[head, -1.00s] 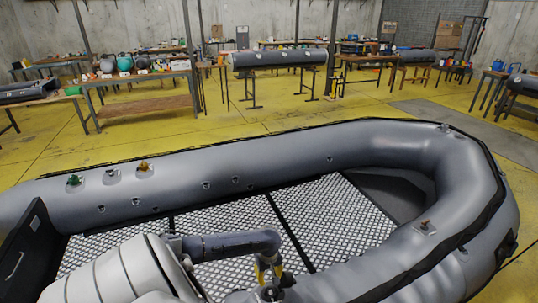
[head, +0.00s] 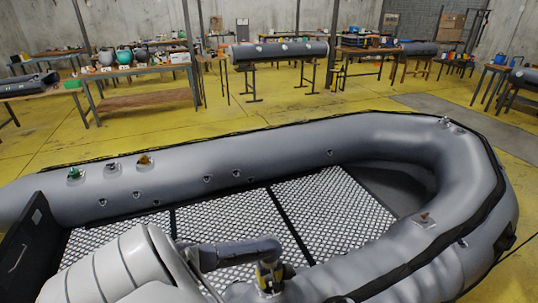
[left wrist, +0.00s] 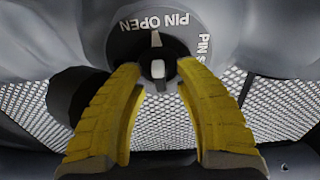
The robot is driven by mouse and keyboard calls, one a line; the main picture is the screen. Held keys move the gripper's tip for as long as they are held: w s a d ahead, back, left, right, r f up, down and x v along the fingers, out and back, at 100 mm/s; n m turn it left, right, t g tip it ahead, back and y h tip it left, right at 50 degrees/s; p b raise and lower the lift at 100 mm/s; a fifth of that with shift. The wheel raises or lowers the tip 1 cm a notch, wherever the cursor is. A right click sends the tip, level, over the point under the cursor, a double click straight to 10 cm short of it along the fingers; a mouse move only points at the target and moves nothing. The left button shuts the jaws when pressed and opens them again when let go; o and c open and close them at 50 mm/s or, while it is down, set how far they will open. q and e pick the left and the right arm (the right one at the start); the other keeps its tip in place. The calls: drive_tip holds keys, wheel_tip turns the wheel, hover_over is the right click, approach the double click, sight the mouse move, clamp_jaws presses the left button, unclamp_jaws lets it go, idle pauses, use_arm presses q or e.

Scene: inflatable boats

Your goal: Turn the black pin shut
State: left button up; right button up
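A pale pointer on the pin points up toward the "PIN OPEN" lettering. A pale block shows at the pin's middle. My left gripper (left wrist: 158,72) has its two yellow fingers spread, with one tip on each side of the pin. I cannot tell whether the tips touch it. In the head view, my left gripper (head: 268,277) is low at the near tube, and the pin is hidden. My right gripper is out of view.
The grey inflatable boat (head: 260,150) surrounds a diamond-patterned floor (head: 240,220). Green and orange valve fittings (head: 143,161) stand on its far tube. Workbenches (head: 140,80) stand beyond on the yellow floor, well clear of my arm.

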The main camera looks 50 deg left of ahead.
use_arm(q)
drive_tip(key=shift+c, duration=0.4)
clamp_jaws()
drive_tip(key=m, duration=0.4)
drive_tip(key=shift+t, duration=0.4)
drive_tip(key=m+h, duration=0.1)
drive_tip(key=m, duration=0.4)
drive_tip(key=shift+t, duration=0.3)
drive_tip(key=m+h, duration=0.1)
drive_tip(key=m, duration=0.3)
drive_tip(key=shift+d+m+h, duration=0.1)
drive_tip(key=shift+m+h, duration=0.3)
drive_tip(key=shift+m, duration=1.9)
